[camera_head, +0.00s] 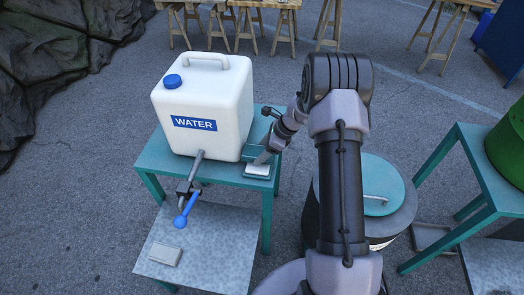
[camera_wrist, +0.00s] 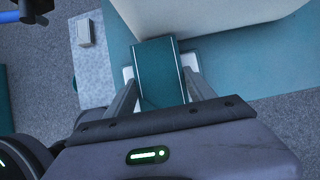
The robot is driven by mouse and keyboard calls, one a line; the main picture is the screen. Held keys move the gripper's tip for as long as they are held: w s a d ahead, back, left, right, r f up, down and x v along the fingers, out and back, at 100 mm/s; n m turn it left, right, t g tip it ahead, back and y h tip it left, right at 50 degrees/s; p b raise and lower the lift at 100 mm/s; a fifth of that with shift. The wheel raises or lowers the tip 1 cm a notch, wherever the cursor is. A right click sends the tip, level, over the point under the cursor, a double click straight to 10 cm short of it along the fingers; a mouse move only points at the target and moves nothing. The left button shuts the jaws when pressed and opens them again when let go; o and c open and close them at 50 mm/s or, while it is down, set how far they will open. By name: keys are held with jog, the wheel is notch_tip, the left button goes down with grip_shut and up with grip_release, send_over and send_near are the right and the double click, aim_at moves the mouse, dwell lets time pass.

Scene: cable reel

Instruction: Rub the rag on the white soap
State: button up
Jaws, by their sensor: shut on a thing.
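My gripper (camera_head: 263,158) is low over the right front corner of the teal table. In the wrist view my gripper (camera_wrist: 161,84) is shut on a folded teal rag (camera_wrist: 158,66), with a finger on each side. The white soap (camera_head: 258,170) lies at that corner, right by the fingertips. In the wrist view pale edges of the soap (camera_wrist: 190,61) show on both sides of the rag, which covers its middle. I cannot tell whether the rag touches the soap or is just above it.
A large white water container (camera_head: 203,105) stands on the teal table (camera_head: 152,156), close to my gripper. Its tap has a blue handle (camera_head: 184,213). A lower grey shelf (camera_head: 215,255) holds a pale block (camera_head: 165,254). A lidded barrel (camera_head: 385,185) stands right of the table.

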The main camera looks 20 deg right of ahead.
jog(key=shift+f+b, duration=0.35)
jog(key=shift+f, duration=0.15)
dwell(1.0)
jog(key=shift+r, duration=0.1)
notch_tip(320, 180, up, 7)
jog(key=p, duration=0.5)
dwell(0.6)
